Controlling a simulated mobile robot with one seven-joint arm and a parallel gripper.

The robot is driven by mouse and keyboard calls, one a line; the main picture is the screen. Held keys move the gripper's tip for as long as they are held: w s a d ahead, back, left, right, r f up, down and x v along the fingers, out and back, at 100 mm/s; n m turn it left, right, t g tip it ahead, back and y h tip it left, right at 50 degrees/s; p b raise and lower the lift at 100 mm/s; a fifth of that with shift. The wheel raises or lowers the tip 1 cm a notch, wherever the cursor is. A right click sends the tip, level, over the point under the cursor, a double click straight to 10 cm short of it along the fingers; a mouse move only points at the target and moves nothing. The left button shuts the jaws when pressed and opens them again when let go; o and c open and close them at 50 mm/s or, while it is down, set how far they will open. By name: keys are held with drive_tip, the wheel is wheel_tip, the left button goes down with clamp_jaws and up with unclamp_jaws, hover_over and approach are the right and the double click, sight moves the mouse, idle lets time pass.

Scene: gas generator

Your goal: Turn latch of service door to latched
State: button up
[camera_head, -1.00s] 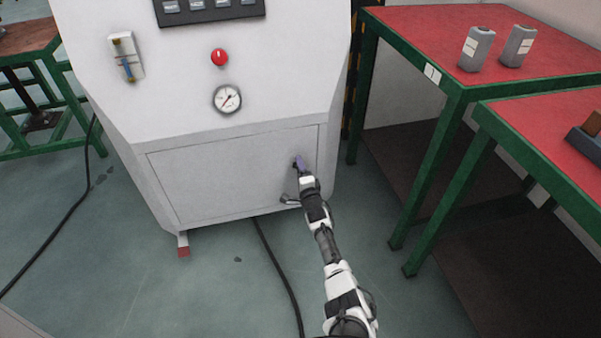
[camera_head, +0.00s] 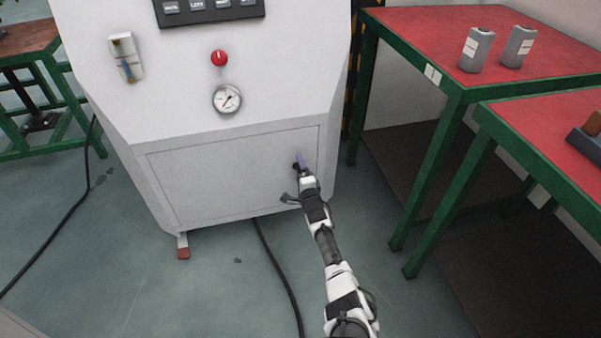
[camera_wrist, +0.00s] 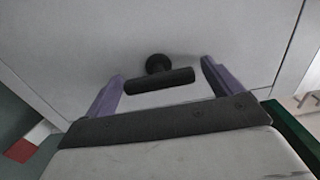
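The service door (camera_head: 225,180) is a flat panel low on the front of the white machine, and it sits flush in its frame. Its latch (camera_wrist: 160,80) is a black T-shaped handle on a round black base, at the panel's right side. In the wrist view the latch's bar lies nearly crosswise between my gripper's two purple fingers. My gripper (camera_wrist: 160,85) is open, with one finger on each side of the bar and visible gaps. In the head view my gripper (camera_head: 299,164) is at the latch and mostly hides it.
Green-framed tables with red tops (camera_head: 425,30) stand at the right. A black cable (camera_head: 279,275) runs over the floor beneath the machine. Open floor lies in front.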

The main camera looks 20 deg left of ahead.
drive_tip(key=p+v, duration=1.3)
drive_tip(key=shift+s+d, duration=0.25)
drive_tip(key=shift+s, duration=0.1)
